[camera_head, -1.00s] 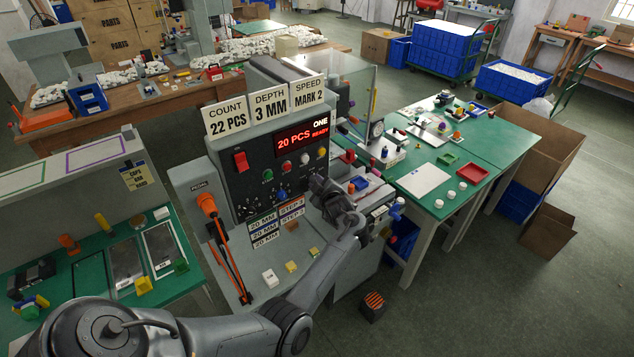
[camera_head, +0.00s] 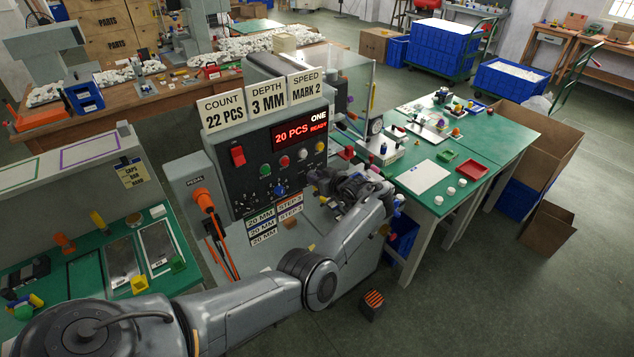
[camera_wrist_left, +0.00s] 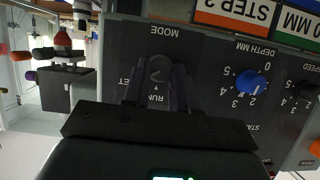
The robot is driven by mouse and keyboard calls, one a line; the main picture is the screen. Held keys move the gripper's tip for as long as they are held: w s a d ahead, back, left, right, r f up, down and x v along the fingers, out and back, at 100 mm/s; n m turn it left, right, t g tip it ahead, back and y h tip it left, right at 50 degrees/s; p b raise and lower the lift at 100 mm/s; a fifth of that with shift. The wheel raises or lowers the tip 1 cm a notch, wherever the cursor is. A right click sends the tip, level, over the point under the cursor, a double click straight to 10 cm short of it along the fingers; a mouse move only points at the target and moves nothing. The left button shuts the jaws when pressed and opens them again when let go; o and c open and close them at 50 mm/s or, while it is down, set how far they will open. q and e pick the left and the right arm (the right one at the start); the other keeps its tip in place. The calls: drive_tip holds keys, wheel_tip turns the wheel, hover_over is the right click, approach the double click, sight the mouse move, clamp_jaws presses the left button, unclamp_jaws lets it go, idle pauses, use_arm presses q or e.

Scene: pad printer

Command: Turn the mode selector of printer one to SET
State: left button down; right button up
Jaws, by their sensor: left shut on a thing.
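Printer one (camera_head: 280,150) is the grey machine with the black panel and the red display reading 20 PCS READY, ONE. My left gripper (camera_head: 311,178) is at the lower right of this panel and hides the mode selector in the head view. In the left wrist view, which shows the panel upside down, the mode selector (camera_wrist_left: 159,67) is a small dark round knob near the MODE label. The left gripper (camera_wrist_left: 157,80) is shut on it, one finger on each side. RUN and a partly covered SET are printed by the knob; its exact pointing is hard to tell. My right gripper is not in view.
The blue depth knob (camera_wrist_left: 251,82) is beside the mode selector, with a black speed knob (camera_wrist_left: 306,88) beyond it. A red switch (camera_head: 238,156) and coloured buttons are higher on the panel. A green table (camera_head: 500,135) with small parts stands to the right.

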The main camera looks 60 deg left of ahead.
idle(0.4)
use_arm(q)
drive_tip(key=c, duration=0.9)
unclamp_jaws()
drive_tip(key=shift+d, duration=0.1)
drive_tip(key=v, duration=1)
drive_tip(key=shift+w+d+r, duration=0.1)
drive_tip(key=shift+d+r, duration=0.1)
drive_tip(key=shift+d, duration=0.05)
